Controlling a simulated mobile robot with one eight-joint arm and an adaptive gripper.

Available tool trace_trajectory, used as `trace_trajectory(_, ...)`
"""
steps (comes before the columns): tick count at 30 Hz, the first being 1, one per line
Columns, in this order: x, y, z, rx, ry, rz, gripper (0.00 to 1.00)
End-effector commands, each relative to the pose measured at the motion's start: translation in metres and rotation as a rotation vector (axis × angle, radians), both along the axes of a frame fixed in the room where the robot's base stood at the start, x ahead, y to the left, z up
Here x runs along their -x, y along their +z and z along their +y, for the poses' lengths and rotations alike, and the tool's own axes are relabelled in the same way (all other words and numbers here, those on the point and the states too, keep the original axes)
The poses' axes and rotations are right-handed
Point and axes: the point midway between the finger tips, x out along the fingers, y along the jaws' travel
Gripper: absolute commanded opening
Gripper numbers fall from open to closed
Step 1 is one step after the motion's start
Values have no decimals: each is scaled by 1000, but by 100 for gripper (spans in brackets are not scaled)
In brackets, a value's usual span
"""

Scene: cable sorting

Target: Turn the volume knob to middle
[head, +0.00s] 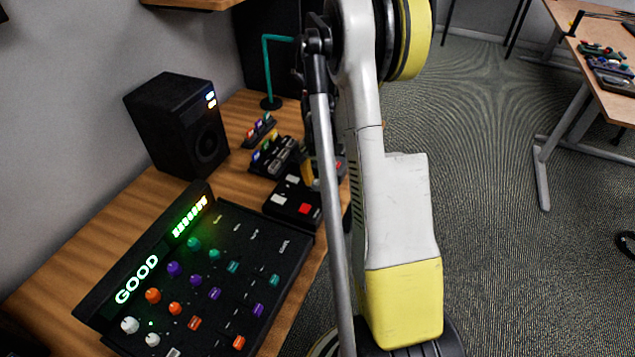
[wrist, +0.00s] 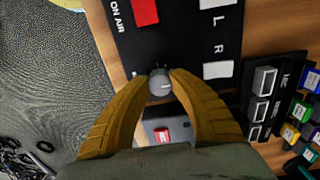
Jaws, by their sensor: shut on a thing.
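The volume knob (wrist: 159,83) is a small grey round knob with a light pointer line, near the edge of a black control box (wrist: 183,45) in the wrist view. The pointer line appears to run toward the right in that view. My gripper (wrist: 160,84) is shut on the knob, with one yellow finger on each side of it. The box has a red ON AIR button (wrist: 145,12) and white L and R buttons. In the head view the box (head: 292,200) lies on the wooden desk, and my arm hides the knob and most of my gripper.
A large mixer (head: 235,285) with a lit GOOD display lies at the front of the desk. A black speaker (head: 177,125) stands behind it. Small button units (head: 275,157) and a teal stand (head: 266,70) are close to the box. Carpet lies right of the desk.

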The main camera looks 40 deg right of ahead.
Motion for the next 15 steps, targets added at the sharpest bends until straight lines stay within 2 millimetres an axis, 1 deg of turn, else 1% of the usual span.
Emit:
trace_trajectory(4, 0, 0, 0, 0, 1, 0, 0)
trace_trajectory(5, 0, 0, 0, 0, 1, 0, 31)
trace_trajectory(6, 0, 0, 0, 0, 1, 0, 44)
trace_trajectory(7, 0, 0, 0, 0, 1, 0, 51)
trace_trajectory(15, 0, 0, 0, 0, 1, 0, 51)
